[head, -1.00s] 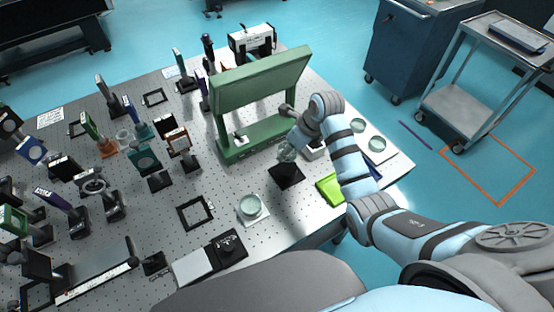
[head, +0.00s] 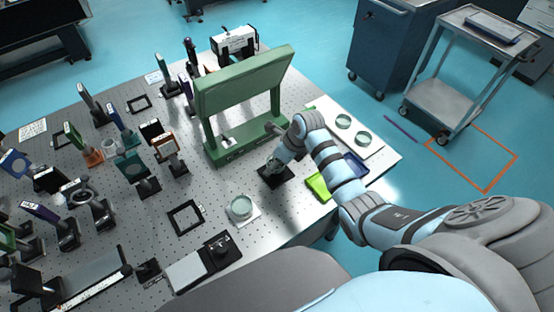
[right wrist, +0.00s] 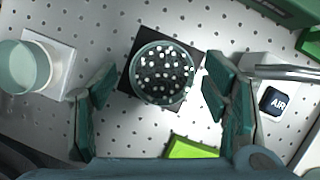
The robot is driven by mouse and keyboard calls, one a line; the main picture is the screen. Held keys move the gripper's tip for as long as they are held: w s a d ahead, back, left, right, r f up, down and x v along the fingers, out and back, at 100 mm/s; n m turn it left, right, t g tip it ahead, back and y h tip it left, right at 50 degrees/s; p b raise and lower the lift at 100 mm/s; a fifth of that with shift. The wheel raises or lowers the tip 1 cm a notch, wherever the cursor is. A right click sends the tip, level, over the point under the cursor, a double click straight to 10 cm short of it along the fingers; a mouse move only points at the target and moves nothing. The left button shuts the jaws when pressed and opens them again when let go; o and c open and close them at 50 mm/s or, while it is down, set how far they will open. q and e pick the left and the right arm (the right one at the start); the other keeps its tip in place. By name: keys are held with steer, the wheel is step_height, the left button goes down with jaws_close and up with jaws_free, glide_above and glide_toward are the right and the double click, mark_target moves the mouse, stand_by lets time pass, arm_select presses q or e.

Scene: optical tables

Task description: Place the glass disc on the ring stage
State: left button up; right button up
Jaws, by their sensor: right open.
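In the right wrist view a round, teal-rimmed piece (right wrist: 163,73) with bright dots across its face stands on a black square base (right wrist: 146,34). I cannot tell whether a glass disc lies in it. My right gripper (right wrist: 158,92) is open, with its teal fingers apart on either side of the round piece. In the head view this gripper (head: 275,165) is low over the black base (head: 286,180) and hides most of the round piece. My left gripper is out of view.
A green frame (head: 240,90) stands behind my right gripper. Two glass discs (head: 343,121) (head: 363,137) lie on a white tray at the right. A lime block (head: 320,187) is close by. A white unit marked AIR (right wrist: 275,102) is right of the fingers. Optical mounts crowd the left.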

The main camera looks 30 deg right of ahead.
steer(key=v, duration=1.2)
steer(key=shift+d+r, duration=0.1)
